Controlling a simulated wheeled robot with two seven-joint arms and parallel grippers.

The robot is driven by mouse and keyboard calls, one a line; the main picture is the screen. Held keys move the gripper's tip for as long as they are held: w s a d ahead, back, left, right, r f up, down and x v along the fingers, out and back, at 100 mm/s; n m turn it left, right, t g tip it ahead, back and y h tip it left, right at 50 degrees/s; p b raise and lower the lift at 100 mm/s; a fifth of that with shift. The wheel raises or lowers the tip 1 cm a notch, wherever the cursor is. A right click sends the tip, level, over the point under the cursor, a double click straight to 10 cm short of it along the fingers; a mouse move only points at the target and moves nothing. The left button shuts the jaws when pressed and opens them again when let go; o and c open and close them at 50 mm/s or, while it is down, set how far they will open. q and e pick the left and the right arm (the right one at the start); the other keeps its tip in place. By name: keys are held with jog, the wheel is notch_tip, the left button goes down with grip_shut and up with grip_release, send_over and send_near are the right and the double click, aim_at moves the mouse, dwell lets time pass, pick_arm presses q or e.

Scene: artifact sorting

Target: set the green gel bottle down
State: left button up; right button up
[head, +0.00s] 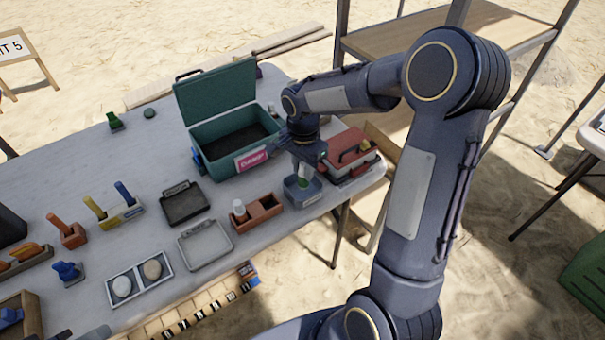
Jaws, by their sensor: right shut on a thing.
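The green gel bottle (303,184) shows as a small green and pale patch under my right gripper (304,172). The gripper points down at the right end of the table and is shut on the bottle. The bottle is at the opening of a small blue-grey bin (304,198) with a pale label. Its lower part is hidden by the bin's front wall, so I cannot tell whether it touches the bin floor. My left gripper is not in view.
Close by stand an open teal box (213,161), a red case (349,150) and a brown divided tray (262,217) holding a white item. Two flat trays (184,204) lie to the left. Bare table (110,175) shows farther left.

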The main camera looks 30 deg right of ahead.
aim_at(303, 176)
jog(key=shift+w+f, duration=0.2)
jog(key=shift+f, duration=0.05)
notch_tip(303, 176, down, 3)
jog(key=shift+w+f, duration=0.1)
jog(key=shift+f, duration=0.05)
jog(key=shift+f, duration=0.15)
jog(key=o, duration=1)
